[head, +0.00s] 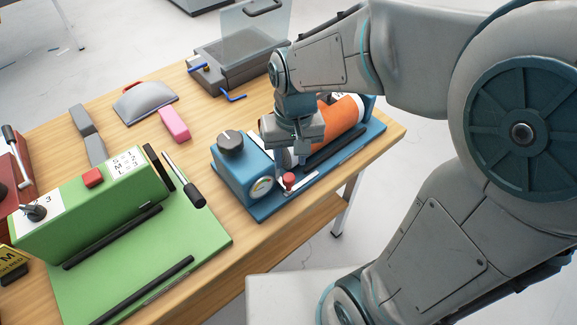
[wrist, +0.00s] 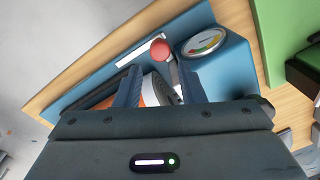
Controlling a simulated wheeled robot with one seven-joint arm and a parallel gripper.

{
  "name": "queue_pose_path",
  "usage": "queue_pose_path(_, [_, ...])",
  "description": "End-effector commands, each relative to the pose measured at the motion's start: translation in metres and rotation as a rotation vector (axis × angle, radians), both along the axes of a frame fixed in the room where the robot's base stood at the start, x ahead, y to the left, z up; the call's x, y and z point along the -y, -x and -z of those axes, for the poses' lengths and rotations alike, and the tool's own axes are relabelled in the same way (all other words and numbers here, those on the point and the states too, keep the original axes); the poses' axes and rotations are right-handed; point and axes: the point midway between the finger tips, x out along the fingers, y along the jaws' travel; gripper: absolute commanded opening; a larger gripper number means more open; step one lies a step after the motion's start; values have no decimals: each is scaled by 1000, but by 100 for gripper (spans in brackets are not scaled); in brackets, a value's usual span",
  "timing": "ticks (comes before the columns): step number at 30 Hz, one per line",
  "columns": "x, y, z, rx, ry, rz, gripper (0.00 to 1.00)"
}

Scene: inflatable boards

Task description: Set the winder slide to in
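The winder is a blue machine (head: 238,172) with a black knob (head: 231,141), a round gauge (head: 262,188) and an orange roll (head: 338,115). The slide's red knob (head: 289,180) stands beside a white strip on the winder's base, near the gauge. In the wrist view the red knob (wrist: 159,50) shows just beyond and between the fingertips, with the gauge (wrist: 203,42) to its right. My gripper (head: 296,156) points down just above the red knob. In the wrist view its fingers (wrist: 160,75) are apart, with nothing seen clamped. Lettering on the strip is unreadable.
A green machine (head: 95,205) with a red button stands at the left front. A pink block (head: 174,124), a grey domed item (head: 145,102) and a dark device with a clear cover (head: 240,60) lie behind. Bare wooden tabletop (head: 205,180) separates the green machine and winder.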

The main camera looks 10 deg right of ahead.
Motion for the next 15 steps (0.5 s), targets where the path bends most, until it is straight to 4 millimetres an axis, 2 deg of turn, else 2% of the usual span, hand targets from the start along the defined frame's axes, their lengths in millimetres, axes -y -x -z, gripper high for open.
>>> queue_pose_path(1, [0,1,13,-6,3,0,36])
queue_pose_path(6, [-1,1,43,-4,2,0,36])
queue_pose_path(10, [-2,1,58,-2,1,-1,36])
queue_pose_path(15, [-3,1,65,1,0,0,36])
